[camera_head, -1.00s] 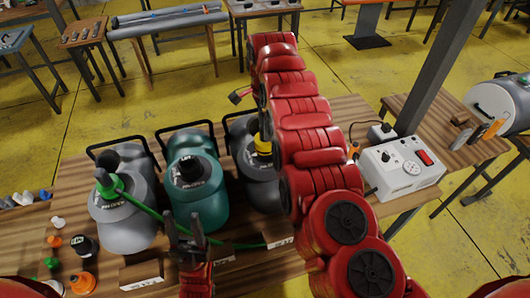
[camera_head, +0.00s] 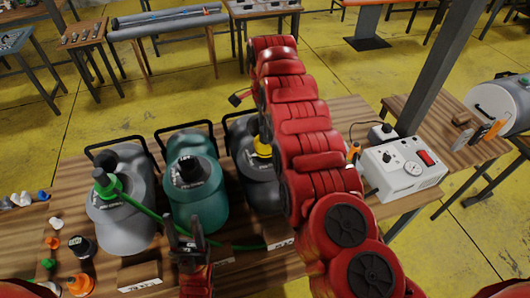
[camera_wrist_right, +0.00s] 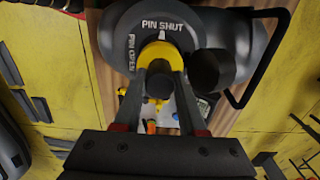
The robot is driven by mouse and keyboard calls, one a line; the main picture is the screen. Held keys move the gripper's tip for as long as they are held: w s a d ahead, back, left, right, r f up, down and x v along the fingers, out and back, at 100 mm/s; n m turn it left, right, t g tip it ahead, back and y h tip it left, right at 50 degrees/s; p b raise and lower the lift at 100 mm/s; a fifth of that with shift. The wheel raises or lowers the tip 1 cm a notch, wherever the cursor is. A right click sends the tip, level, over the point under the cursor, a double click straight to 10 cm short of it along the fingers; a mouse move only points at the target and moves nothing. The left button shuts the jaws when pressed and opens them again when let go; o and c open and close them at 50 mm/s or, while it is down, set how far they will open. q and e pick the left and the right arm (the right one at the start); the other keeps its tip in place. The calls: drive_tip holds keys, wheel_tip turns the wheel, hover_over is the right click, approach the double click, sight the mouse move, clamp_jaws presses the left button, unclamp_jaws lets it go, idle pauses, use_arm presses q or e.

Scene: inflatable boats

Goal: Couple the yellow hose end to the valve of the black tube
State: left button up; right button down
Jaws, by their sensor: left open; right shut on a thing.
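The black tube (camera_head: 241,150) stands rightmost of three tubes on the wooden bench, partly hidden by my right arm. The yellow hose end (camera_head: 263,147) is at its top, over the valve area. In the right wrist view, the yellow hose end (camera_wrist_right: 161,57) is between the fingers of my right gripper (camera_wrist_right: 160,82), which is shut on it. The lettering PIN SHUT and PIN OPEN on the black tube (camera_wrist_right: 150,14) surrounds it. The valve is hidden beneath the hose end, so I cannot tell whether they are locked. My left gripper (camera_head: 187,238) is open and empty in front of the teal tube.
The teal tube (camera_head: 196,200) and grey tube (camera_head: 122,215) stand to the left; a green hose (camera_head: 140,205) runs from the grey one. A dark round part (camera_wrist_right: 212,69) is close beside my right gripper. A white control box (camera_head: 403,167) is at right. Small caps lie at left.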

drive_tip(key=shift+f+b, duration=0.5)
drive_tip(key=shift+f, duration=0.25)
idle(0.4)
drive_tip(key=shift+f+m, duration=0.1)
drive_tip(key=shift+m, duration=1.9)
drive_tip(key=m, duration=0.2)
drive_tip(key=shift+r+m, duration=0.2)
drive_tip(key=shift+m, duration=0.9)
